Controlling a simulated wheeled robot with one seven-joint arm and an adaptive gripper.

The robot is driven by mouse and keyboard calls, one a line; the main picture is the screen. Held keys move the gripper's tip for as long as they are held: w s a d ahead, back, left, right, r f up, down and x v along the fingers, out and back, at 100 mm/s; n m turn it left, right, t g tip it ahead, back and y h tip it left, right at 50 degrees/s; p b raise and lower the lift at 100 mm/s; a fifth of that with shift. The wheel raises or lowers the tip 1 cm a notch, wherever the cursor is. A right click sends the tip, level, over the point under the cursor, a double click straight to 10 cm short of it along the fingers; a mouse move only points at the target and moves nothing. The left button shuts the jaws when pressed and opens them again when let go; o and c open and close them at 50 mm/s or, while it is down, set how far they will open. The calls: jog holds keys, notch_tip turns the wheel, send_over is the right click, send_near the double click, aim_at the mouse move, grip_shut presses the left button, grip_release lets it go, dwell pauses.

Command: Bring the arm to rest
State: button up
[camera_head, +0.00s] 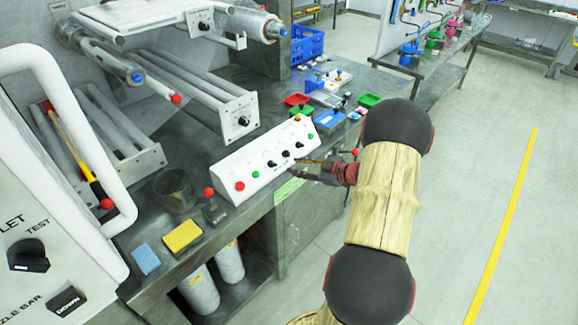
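My arm reaches up from the lower middle of the picture, with dark joints and pale wood-coloured links. My gripper (304,172) is at its end, pointing left, close to the right end of the white control box (262,160). The box has coloured buttons and black knobs on its sloped face. The gripper fingers look dark and thin, and no object shows between them. Whether they touch the box, and how far apart they are, is too small to tell.
A metal bench (150,215) runs along the left with rollers, a blue sponge (146,259), a yellow sponge (183,236) and a dark cup (175,190). Red and green trays (298,100) and a blue crate (307,45) stand farther back. The floor (460,170) to the right is clear.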

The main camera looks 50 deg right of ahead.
jog(key=shift+s+r, duration=0.25)
jog(key=shift+s, duration=0.25)
